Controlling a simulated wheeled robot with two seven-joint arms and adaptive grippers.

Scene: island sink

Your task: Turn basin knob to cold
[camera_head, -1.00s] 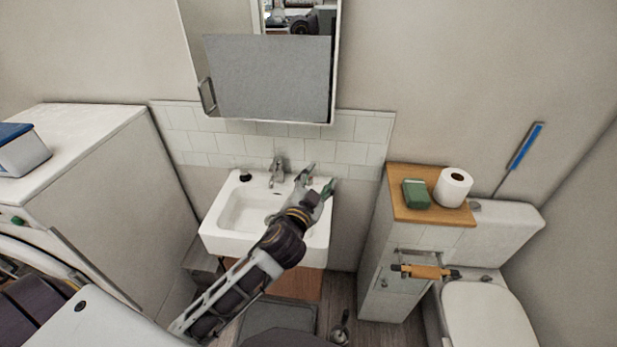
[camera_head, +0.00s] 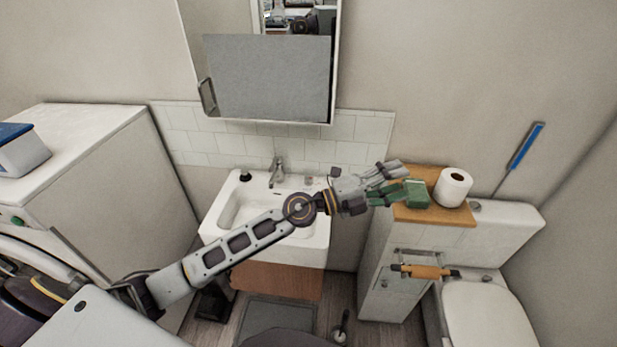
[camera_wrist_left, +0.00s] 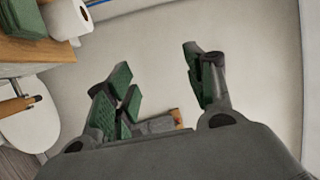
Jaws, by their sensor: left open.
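The basin (camera_head: 226,212) is a white sink on the tiled wall. Its grey metal faucet (camera_head: 278,172) stands at the back rim, with the small knob (camera_head: 280,160) on top; which way the knob is turned is too small to tell. My left gripper (camera_head: 398,181) is right of the basin, well apart from the faucet, beside the left edge of the wooden shelf top. It is open, and its spread fingers also show in the left wrist view (camera_wrist_left: 160,78) with a pale wall beyond. My left forearm crosses in front of the basin and hides part of its right side. My right gripper is out of view.
A green box (camera_head: 417,194) sits very near my left fingertips on the wooden top (camera_head: 448,216), beside a paper roll (camera_head: 453,187). A toilet (camera_head: 490,310) stands at right. A mirror cabinet (camera_head: 268,78) hangs above the basin. A white cabinet (camera_head: 130,190) is at left.

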